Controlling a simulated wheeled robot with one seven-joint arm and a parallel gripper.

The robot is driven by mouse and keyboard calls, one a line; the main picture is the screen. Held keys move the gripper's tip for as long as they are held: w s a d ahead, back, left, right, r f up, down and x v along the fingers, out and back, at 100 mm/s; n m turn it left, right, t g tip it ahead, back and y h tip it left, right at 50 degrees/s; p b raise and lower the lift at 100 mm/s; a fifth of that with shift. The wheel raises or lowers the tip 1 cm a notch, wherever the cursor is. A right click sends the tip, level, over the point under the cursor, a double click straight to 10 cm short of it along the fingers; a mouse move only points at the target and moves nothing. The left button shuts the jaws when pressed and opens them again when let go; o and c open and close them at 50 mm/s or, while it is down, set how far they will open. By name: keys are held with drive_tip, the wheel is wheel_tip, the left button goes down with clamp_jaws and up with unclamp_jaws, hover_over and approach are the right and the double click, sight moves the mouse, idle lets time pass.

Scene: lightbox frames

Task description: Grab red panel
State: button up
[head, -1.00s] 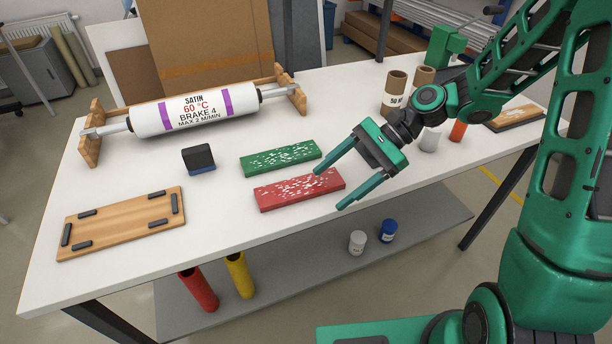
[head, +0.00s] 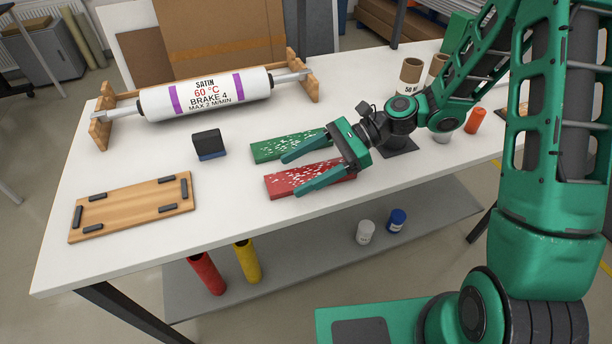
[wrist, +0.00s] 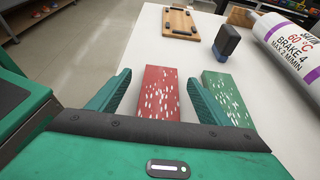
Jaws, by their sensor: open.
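The red panel (head: 283,183), a flat bar with white flecks, lies on the white table in front of the green panel (head: 266,151). My gripper (head: 304,170) is open, its two fingers reaching left over the right part of the panels. In the head view one finger passes in front of the red panel and the other in front of the green panel. In the wrist view the red panel (wrist: 160,90) lies between the two fingers, and the green panel (wrist: 226,92) lies just right of the right finger. Whether the fingers touch the red panel cannot be told.
A dark block (head: 207,144) stands left of the panels. A wooden board with black strips (head: 130,207) lies at the left. A labelled roller (head: 206,95) rests on a wooden stand behind. The table in front of the red panel is clear.

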sight(276, 183)
drive_tip(key=x, duration=0.4)
drive_tip(key=shift+w+f, duration=0.1)
drive_tip(key=shift+f, duration=0.1)
drive_tip(key=c, duration=1.3)
drive_tip(key=shift+r, duration=0.15)
